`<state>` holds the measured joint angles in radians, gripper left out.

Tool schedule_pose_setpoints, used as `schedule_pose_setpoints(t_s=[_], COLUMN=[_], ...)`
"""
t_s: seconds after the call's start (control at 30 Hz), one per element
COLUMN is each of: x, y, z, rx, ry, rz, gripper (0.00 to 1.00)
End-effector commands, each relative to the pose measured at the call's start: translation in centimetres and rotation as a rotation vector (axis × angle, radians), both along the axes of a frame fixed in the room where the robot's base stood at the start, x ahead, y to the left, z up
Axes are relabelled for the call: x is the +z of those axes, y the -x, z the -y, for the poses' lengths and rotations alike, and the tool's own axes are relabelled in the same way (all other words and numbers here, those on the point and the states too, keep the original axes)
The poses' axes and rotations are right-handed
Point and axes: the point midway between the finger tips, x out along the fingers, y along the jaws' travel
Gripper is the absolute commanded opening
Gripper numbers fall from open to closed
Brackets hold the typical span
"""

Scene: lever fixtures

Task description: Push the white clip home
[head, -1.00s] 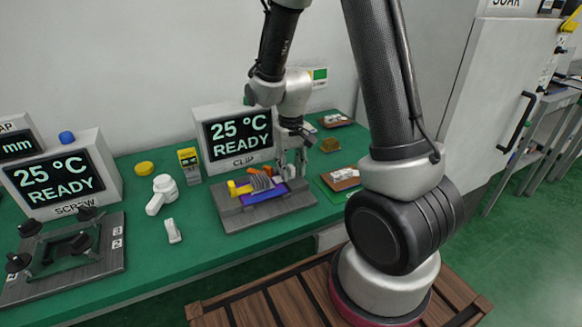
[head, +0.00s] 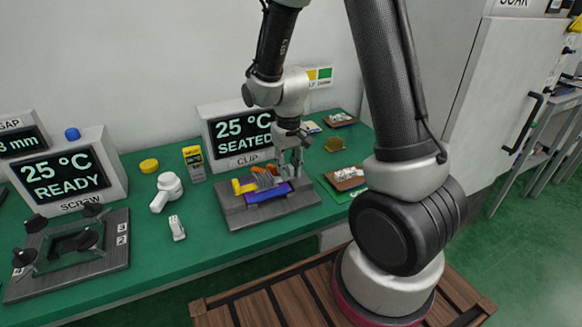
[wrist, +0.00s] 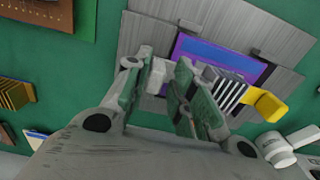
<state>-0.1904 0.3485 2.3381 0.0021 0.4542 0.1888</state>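The clip fixture is a grey plate (head: 235,217) on the green bench, with a purple board (head: 268,193), a finned block (head: 266,178) and a yellow lever (head: 243,187). My gripper (head: 291,168) is down at the right end of the fins. In the wrist view, my gripper's fingers (wrist: 162,78) stand apart on either side of a gap. A pale piece (wrist: 158,76), perhaps the end of the white clip, shows between them; the rest of the clip is hidden by the fingers. The display (head: 240,138) above the fixture reads "25 °C SEATED".
The screw fixture (head: 115,262) with black knobs is at left. A white handled tool (head: 168,190) and small white block (head: 177,228) stand between the fixtures. A brown tray (head: 345,178) is at right. The front bench strip is clear.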

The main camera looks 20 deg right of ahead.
Motion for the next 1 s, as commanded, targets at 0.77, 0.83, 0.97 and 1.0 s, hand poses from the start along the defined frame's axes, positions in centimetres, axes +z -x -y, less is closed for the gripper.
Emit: schedule_pose_setpoints(t_s=[0.77, 0.83, 0.97, 1.0], x=[5.0, 6.5, 8.2, 8.3], y=[-0.1, -0.2, 1.4, 2.2], z=[2.0, 2.0, 2.2, 2.4], rx=[0.001, 0.001, 0.016, 0.028], ry=[0.0, 0.0, 0.004, 0.007], rz=[0.006, 0.007, -0.028, -0.047], gripper=[0.36, 0.36, 0.36, 0.36])
